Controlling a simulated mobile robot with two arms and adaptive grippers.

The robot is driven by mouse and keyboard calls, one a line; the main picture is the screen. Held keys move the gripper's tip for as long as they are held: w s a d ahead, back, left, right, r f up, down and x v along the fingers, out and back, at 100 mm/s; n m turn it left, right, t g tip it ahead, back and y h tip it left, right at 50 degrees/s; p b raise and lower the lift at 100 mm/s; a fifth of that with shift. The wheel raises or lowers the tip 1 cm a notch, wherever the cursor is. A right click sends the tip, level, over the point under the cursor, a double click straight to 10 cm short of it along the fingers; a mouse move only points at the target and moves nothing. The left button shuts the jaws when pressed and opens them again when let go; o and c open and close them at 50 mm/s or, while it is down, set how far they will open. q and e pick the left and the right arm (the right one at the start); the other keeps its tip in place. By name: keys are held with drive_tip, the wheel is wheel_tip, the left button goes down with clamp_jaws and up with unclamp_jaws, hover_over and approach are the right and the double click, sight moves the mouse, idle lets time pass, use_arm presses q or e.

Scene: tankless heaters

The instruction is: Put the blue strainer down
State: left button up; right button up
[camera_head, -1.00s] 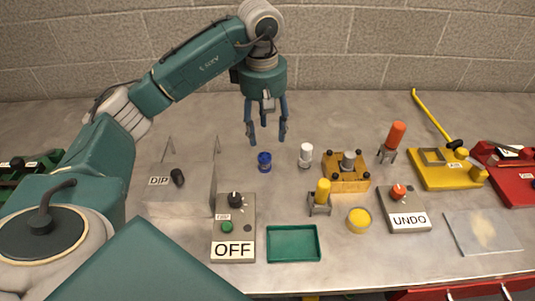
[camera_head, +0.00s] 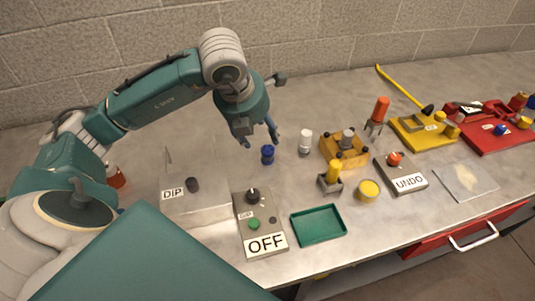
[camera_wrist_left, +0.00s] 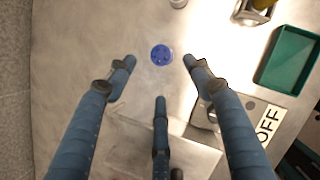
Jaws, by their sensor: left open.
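The blue strainer (camera_head: 267,154) is a small blue cylinder standing on the metal bench. In the left wrist view the strainer (camera_wrist_left: 161,55) shows from above as a round blue top with dark spots. My left gripper (camera_head: 258,141) is open above and just left of it in the head view. In the left wrist view the fingers of my left gripper (camera_wrist_left: 160,75) are spread, with the strainer beyond the tips and between the two outer fingers. Nothing is held. My right gripper is not in view.
A white-capped bottle (camera_head: 305,141) and a yellow block (camera_head: 343,152) stand right of the strainer. Bare bench lies behind.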

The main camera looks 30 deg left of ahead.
sight(267, 149)
use_arm(q)
drive_tip(key=p+x, duration=0.1)
drive_tip(key=x, duration=0.4)
drive_tip(key=p+x, duration=0.1)
drive_tip(key=x, duration=0.2)
drive_tip(key=shift+f+p, duration=0.3)
drive_tip(key=shift+p, duration=0.1)
drive_tip(key=shift+w+f, duration=0.25)
drive_tip(key=shift+f, duration=0.2)
drive_tip(key=shift+c, duration=0.3)
drive_tip(key=c, duration=1.2)
clamp_jaws()
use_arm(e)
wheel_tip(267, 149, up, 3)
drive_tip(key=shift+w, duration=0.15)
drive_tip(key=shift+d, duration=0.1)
